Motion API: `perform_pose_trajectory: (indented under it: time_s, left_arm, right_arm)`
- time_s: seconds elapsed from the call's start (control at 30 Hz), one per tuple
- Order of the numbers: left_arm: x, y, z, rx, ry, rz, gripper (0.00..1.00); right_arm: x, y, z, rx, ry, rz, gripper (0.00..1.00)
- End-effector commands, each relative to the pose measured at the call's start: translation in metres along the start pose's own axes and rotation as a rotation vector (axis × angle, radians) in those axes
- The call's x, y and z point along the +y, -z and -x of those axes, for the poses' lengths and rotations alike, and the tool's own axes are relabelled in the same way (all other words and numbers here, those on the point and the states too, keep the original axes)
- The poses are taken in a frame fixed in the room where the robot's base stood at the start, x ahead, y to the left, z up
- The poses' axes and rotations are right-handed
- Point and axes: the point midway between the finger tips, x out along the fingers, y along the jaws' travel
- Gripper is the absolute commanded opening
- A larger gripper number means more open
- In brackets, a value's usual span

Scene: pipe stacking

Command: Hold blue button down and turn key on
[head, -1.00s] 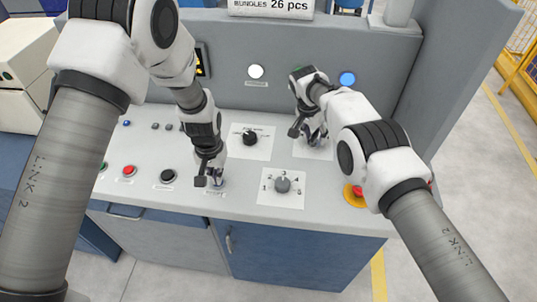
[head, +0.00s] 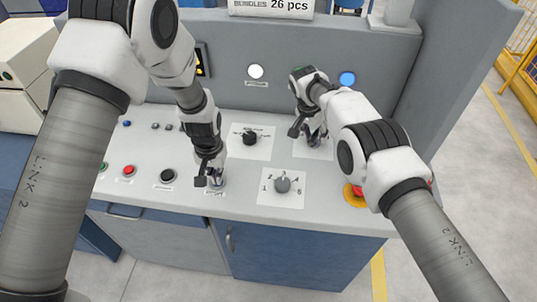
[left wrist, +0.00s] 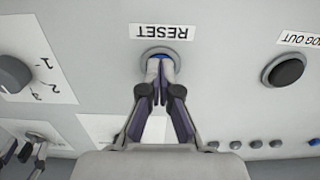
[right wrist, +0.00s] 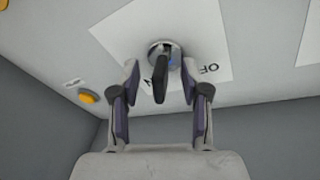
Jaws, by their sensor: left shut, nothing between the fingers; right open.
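The blue button (left wrist: 160,54), labelled RESET, shows in the left wrist view as a blue rim in a metal ring. My left gripper (left wrist: 160,72) is shut and empty, its fingertips over the button face and hiding most of it. How far the button is pressed cannot be told. In the head view this gripper (head: 212,180) is at the panel's front edge. The black key (right wrist: 160,80) stands in a round metal lock on a white plate in the right wrist view. My right gripper (right wrist: 160,85) is open, one finger on each side of the key, with gaps between.
A black rotary knob (head: 250,138) and a grey numbered knob (head: 283,185) lie between my grippers. A red button (head: 128,170) and a black button (head: 167,176) are at the left. A red stop button on a yellow base (head: 353,197) sits under my right arm.

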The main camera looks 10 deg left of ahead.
Motion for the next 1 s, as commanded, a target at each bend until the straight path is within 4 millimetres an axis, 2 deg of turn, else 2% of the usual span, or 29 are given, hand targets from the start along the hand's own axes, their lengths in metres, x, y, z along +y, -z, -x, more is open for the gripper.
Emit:
perform_pose_trajectory:
  time_s: [0.03,0.37,1.0]
  left_arm:
    - [0.000,-0.006,-0.006,-0.018,0.001,0.000,0.00]
    - [0.000,-0.006,-0.006,-0.018,0.001,0.000,0.00]
    - [0.000,-0.006,-0.006,-0.018,0.001,0.000,0.00]
  right_arm:
    - [0.000,0.000,-0.001,0.000,0.000,0.000,0.46]
    - [0.000,0.000,0.000,0.001,0.001,0.000,0.46]
    - [0.011,0.012,0.066,0.001,0.001,0.001,0.46]
